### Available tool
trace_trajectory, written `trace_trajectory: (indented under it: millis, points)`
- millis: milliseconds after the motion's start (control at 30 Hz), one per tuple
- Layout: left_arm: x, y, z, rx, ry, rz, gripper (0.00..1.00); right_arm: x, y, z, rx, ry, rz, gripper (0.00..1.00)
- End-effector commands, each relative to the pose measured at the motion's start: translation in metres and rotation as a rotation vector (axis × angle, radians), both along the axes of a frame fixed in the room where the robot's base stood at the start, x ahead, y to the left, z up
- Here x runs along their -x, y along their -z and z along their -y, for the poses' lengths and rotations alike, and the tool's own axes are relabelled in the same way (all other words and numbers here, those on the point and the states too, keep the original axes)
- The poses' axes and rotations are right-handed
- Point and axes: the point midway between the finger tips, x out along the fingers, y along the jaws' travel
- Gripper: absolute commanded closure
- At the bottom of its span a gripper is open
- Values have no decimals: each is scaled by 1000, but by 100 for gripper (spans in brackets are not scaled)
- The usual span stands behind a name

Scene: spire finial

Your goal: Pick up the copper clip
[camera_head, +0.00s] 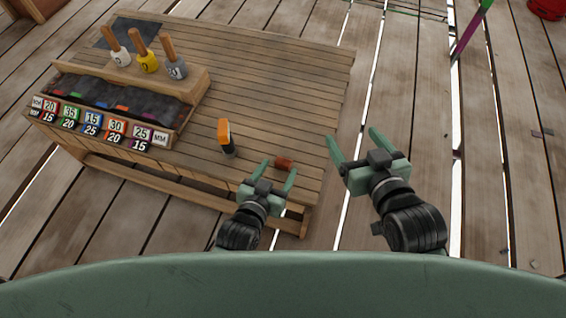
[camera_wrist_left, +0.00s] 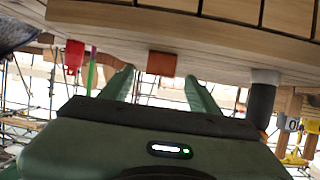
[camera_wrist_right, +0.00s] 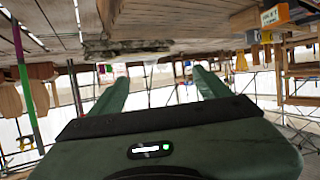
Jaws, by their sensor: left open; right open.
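The copper clip (camera_head: 284,162) is a small reddish-brown block lying on the slatted wooden bench (camera_head: 270,75), close to its front right corner. My left gripper (camera_head: 278,172) is open, with its two green fingers pointing at the clip from the near side. In the left wrist view the clip (camera_wrist_left: 161,63) shows between and just past the fingertips (camera_wrist_left: 159,76). The fingers do not appear to grip it; whether one touches it I cannot tell. My right gripper (camera_head: 353,140) is open and empty, off the bench's right edge. The right wrist view shows nothing between its fingers (camera_wrist_right: 158,80).
An orange and black tool (camera_head: 226,137) stands on the bench left of the clip. A wooden rack (camera_head: 180,85) with wooden-handled tools and a row of numbered bins (camera_head: 92,123) are at the left. The bench middle is clear. Gapped planks form the floor.

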Motion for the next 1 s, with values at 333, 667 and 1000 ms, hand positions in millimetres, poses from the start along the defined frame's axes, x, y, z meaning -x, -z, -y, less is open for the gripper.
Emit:
trace_trajectory:
  millis: [333,667,1000]
  points:
    - [-23,13,8,2,0,2,38,-19,-59,-14,-81,-21,325,22]
    - [-42,22,15,0,0,-1,38,-17,-110,-20,-146,-36,577,22]
    - [-43,21,16,0,0,-1,55,-16,-114,-20,-149,-36,590,22]
